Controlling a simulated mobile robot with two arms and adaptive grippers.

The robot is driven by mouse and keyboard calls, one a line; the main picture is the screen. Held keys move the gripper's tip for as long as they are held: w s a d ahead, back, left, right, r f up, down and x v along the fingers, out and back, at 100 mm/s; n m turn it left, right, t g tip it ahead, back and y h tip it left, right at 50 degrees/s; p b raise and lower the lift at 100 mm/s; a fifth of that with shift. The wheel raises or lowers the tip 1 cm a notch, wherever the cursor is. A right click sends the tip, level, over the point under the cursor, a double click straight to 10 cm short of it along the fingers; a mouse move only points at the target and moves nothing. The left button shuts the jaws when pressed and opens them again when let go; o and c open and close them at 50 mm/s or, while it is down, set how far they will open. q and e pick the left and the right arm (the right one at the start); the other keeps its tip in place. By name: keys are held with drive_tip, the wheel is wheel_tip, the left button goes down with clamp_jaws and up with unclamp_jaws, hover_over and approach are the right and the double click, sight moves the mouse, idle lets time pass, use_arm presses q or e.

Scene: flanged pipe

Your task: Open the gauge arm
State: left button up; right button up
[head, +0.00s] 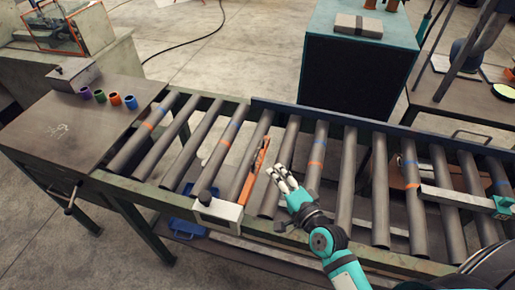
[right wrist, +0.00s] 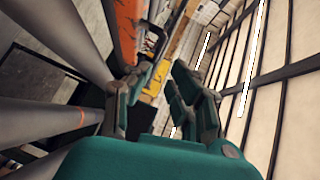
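The gauge arm (head: 254,168) is a long orange bar lying along the rollers of the conveyor. Its near end meets a white block (head: 218,212) with a dark knob at the conveyor's front rail. My right gripper (head: 281,178) is just right of the orange bar, above the rollers, and looks apart from it. In the right wrist view, the gripper's fingers (right wrist: 158,78) are spread with nothing between them. An orange part (right wrist: 128,28), likely the gauge arm, shows beyond the left finger. My left gripper is not in view.
The roller conveyor (head: 345,190) runs across the view. A metal table (head: 60,130) with several coloured cups stands at left. A pale bar (head: 455,198) with a teal end piece crosses the rollers at right. A teal-topped cabinet (head: 360,60) stands behind.

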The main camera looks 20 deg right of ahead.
sight(258, 151)
drive_tip(key=p+x, duration=0.1)
drive_tip(key=x, duration=0.9)
drive_tip(key=shift+w+a, duration=0.1)
drive_tip(key=shift+w, duration=0.2)
drive_tip(key=shift+w+a+f, duration=0.1)
drive_tip(key=shift+w+f, duration=0.1)
drive_tip(key=shift+w, duration=0.35)
clamp_jaws()
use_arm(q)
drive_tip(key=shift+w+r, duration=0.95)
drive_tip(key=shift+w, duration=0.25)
